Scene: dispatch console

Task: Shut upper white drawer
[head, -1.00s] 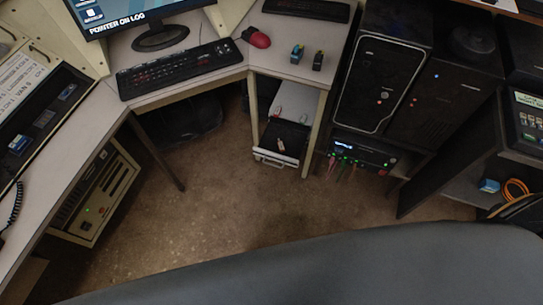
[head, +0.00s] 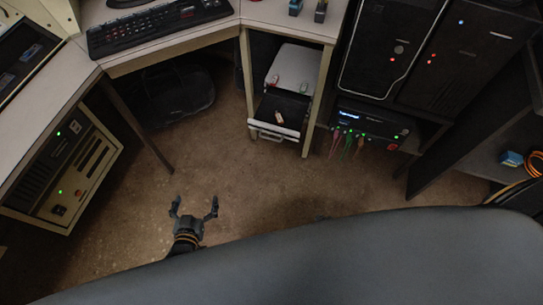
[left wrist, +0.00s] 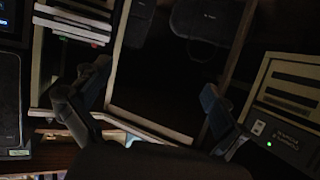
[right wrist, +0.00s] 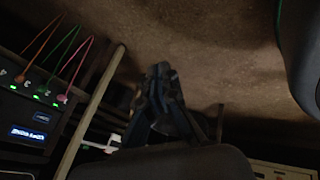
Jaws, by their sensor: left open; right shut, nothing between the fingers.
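The white drawer (head: 273,131) sits in the narrow cabinet under the desk in the head view. It stands pulled out, with its handle on the front and a small pale object (head: 279,118) in its dark inside. I cannot tell whether this is the upper drawer. My left gripper (head: 195,205) is open and empty above the floor, in front of and left of the drawer, apart from it. It also shows open in the left wrist view (left wrist: 150,95). My right gripper (right wrist: 160,72) is shut and empty in the right wrist view, and out of sight in the head view.
A black computer tower (head: 390,45) and a unit with green lights and cables (head: 370,130) stand right of the cabinet. A desk leg (head: 150,140) and a beige unit (head: 68,175) are at the left. A dark grey curved surface (head: 330,255) fills the front. The brown floor between is clear.

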